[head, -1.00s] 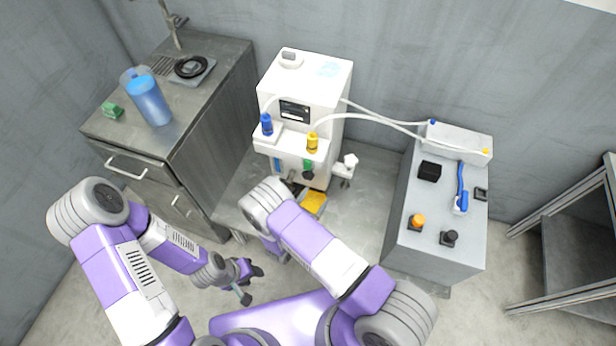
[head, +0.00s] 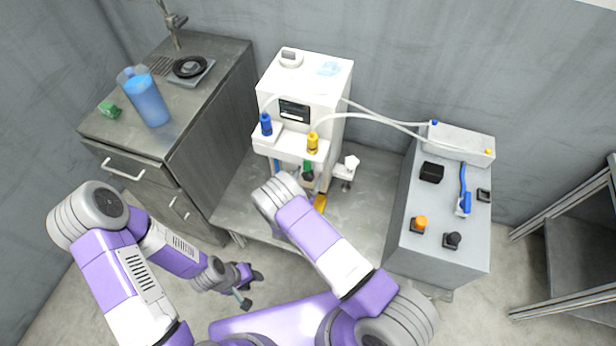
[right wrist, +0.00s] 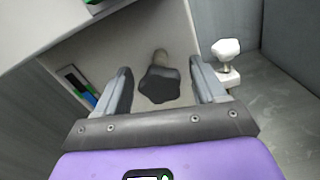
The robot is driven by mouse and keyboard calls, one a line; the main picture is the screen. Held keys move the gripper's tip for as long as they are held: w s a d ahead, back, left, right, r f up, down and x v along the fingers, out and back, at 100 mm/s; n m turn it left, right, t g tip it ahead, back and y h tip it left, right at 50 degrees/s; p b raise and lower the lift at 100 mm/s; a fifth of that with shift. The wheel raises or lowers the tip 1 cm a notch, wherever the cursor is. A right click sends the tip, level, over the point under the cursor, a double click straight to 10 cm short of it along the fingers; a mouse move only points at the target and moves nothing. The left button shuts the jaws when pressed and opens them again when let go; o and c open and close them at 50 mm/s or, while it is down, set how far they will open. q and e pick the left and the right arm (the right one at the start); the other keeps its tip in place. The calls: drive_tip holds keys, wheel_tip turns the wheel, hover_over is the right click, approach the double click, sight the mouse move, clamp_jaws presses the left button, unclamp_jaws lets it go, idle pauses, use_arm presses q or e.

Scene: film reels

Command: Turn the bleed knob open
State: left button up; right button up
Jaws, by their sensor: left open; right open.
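A black lobed knob (right wrist: 159,87) on a short pale stem stands out from the front of the white machine (head: 322,85); I take it to be the bleed knob. My right gripper (right wrist: 160,74) is open in the right wrist view, with one finger on each side of the knob and visible gaps between. In the head view my right arm hides that gripper. My left gripper (head: 252,287) is open and empty, low in front of the steel cabinet, far from the knob.
A white knob (right wrist: 226,48) on a small fitting stands to the right of my right gripper. Blue (head: 266,126) and yellow (head: 313,144) fittings sit on the machine's ledge. A grey console (head: 438,240) stands to the right, joined by tubes. The steel cabinet (head: 215,120) is at left.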

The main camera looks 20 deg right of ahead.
drive_tip(key=shift+c, duration=0.4)
drive_tip(key=c, duration=0.9)
drive_tip(key=shift+n, duration=0.3)
drive_tip(key=n, duration=0.4)
drive_tip(key=shift+a+n+b, duration=0.15)
drive_tip(key=shift+n+b, duration=0.15)
drive_tip(key=shift+b, duration=0.1)
drive_tip(key=n, duration=0.5)
drive_tip(key=shift+f, duration=0.1)
drive_tip(key=n, duration=0.6)
drive_tip(key=shift+a, duration=0.1)
drive_tip(key=n, duration=0.5)
drive_tip(key=shift+f, duration=0.15)
drive_tip(key=shift+c, duration=0.2)
